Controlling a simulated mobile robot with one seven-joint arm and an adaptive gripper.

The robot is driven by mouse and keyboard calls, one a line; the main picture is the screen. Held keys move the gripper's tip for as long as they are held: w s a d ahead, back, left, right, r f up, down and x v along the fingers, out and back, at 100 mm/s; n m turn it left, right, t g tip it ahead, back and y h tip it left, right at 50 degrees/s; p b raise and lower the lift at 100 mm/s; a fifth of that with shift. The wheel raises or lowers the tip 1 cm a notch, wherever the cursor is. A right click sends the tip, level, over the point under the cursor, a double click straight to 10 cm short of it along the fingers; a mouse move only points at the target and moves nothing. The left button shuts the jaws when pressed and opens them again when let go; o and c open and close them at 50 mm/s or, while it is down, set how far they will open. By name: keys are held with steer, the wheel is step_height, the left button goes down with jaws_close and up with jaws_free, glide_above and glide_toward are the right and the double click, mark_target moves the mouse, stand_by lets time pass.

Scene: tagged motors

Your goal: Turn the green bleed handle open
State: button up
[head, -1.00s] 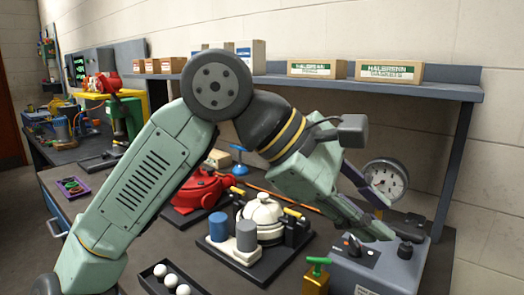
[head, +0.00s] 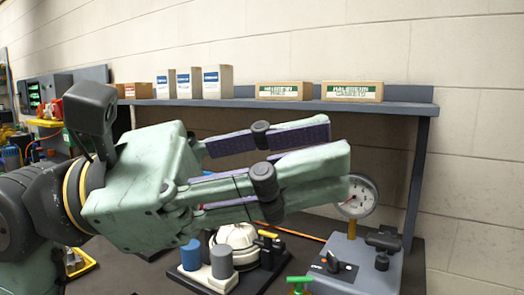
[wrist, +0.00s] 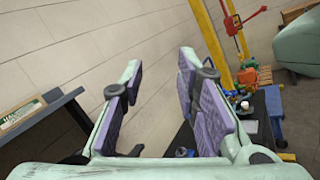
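The green bleed handle (head: 299,280) is a small T-shaped handle at the bottom edge of the head view. It stands left of the grey control box (head: 345,262), and the part below it is cut off by the frame. I do not make out the green bleed handle there.
A pressure gauge (head: 356,196) stands behind the control box, close to my fingertips in the picture. A white motor (head: 237,240) with blue and grey cylinders sits left of the handle. A shelf (head: 300,103) with boxes runs along the wall behind.

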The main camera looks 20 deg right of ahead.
steer(key=shift+s+a+r+g+h, duration=0.2)
steer(key=shift+a+r+h, duration=0.05)
steer(key=shift+a, duration=0.25)
steer(key=shift+s+a+r+g+h, duration=0.15)
steer(key=shift+a+r+g+h, duration=0.1)
steer(key=shift+a, duration=0.2)
steer(key=shift+f, duration=0.1)
steer(key=n+t+y+p, duration=0.4)
steer(key=n+t+y, duration=0.3)
steer(key=y, duration=0.8)
glide_toward(300, 277)
steer(key=shift+m+t, duration=0.55)
steer(key=shift+m, duration=0.15)
steer(key=x, duration=0.2)
steer(key=p+x, duration=0.1)
steer(key=x, duration=0.2)
steer(key=s+p+x, duration=0.1)
steer(key=x, duration=0.1)
steer(key=shift+d+f, duration=0.2)
steer(key=shift+f, duration=0.2)
steer(key=shift+d+f, duration=0.25)
steer(key=shift+f, duration=0.35)
steer(key=shift+c, duration=0.4)
